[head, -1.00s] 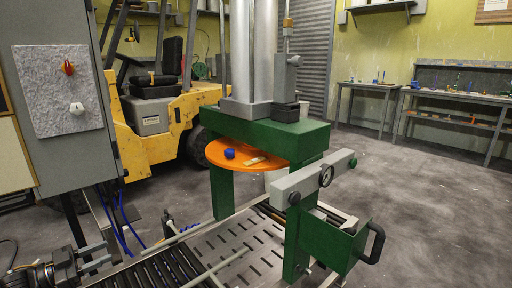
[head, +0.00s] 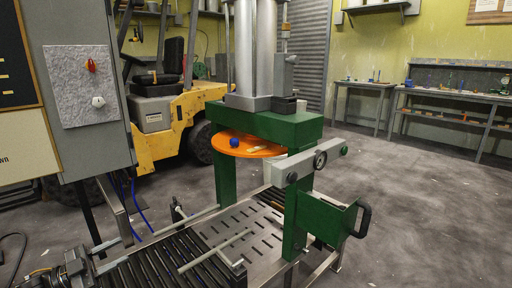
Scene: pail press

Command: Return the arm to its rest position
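My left gripper (head: 105,255) is low at the left of the head view, with its arm coming in from the bottom left corner. Its two fingers point right and stand apart, with nothing seen between them. It is beside the near left end of the roller conveyor (head: 160,262), below the grey control cabinet. The green press (head: 265,126) stands to the right, well apart from the gripper. My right gripper is not in view.
The grey cabinet (head: 75,160) with a red knob (head: 91,65) and a white knob (head: 98,102) rises at the left. A green box with a black handle (head: 362,220) juts from the press. A yellow forklift (head: 165,140) stands behind. The floor at the right is clear.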

